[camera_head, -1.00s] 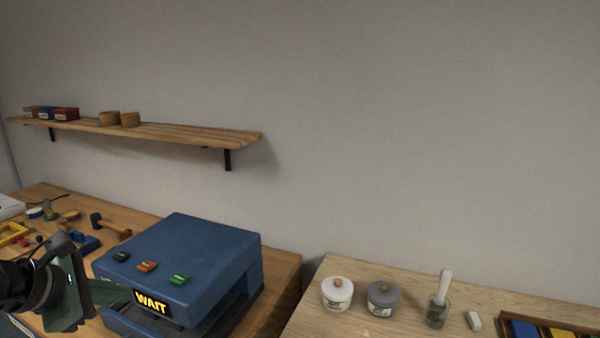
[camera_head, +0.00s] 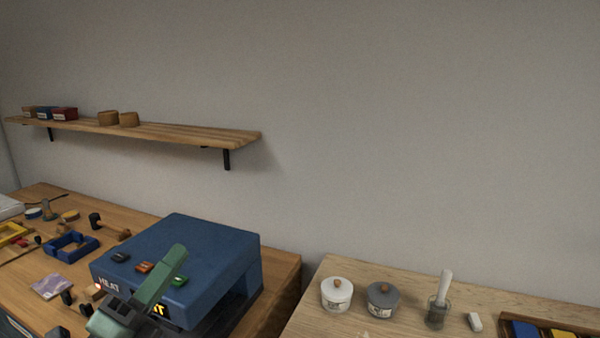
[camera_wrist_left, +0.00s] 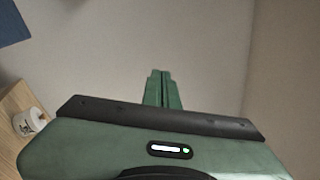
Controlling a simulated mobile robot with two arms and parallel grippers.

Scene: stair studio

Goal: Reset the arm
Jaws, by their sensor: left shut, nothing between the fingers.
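My left gripper (camera_head: 176,256) is green, with its fingers together and nothing between them. In the head view it points up and to the right, in front of the blue machine (camera_head: 205,252) and covering part of its lit display (camera_head: 158,309). In the left wrist view the shut fingers (camera_wrist_left: 162,88) stand out against the bare wall. I cannot tell whether the gripper touches the machine. My right gripper is not in view.
The wooden bench (camera_head: 45,193) holds a blue frame (camera_head: 70,246), a mallet (camera_head: 108,224) and a purple card (camera_head: 52,286). A paler table (camera_head: 350,262) at the right carries a white jar (camera_head: 336,294) and a grey jar (camera_head: 382,299). A shelf (camera_head: 180,134) hangs above.

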